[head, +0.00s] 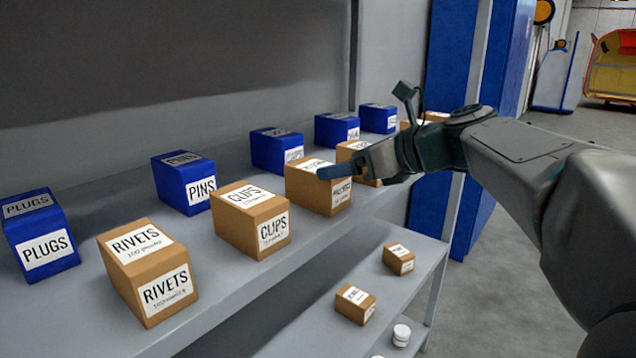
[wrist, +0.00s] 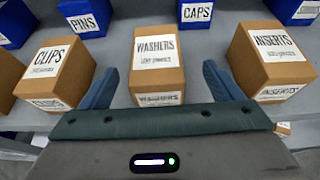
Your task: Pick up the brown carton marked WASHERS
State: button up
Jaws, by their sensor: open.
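The brown carton marked WASHERS (wrist: 157,72) stands upright in the middle of the wrist view, with white labels on its top and front. In the head view the carton (head: 312,196) is on the upper shelf, right of the CLIPS carton, its top partly hidden by my gripper. My gripper (head: 335,171) is at the carton's top in that view. In the wrist view my gripper (wrist: 160,82) is open, one finger to each side of the carton, with a gap on both sides. Nothing is held.
The brown CLIPS carton (wrist: 55,77) stands left and the brown INSERTS carton (wrist: 270,62) right, each close to a finger. Behind are blue PINS (wrist: 83,18) and CAPS (wrist: 196,13) boxes. Brown RIVETS (head: 148,272) and blue PLUGS (head: 40,235) stand farther left. A lower shelf holds small cartons (head: 355,304).

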aim_at(320, 166)
jog(key=shift+a+p+x, duration=0.2)
jog(key=shift+p+x, duration=0.2)
jog(key=shift+x, duration=3.2)
jog(key=shift+s+r, duration=0.15)
jog(key=shift+s, duration=0.05)
jog(key=c, duration=1.2)
jog(key=shift+c, duration=0.5)
jog(key=shift+r, duration=0.15)
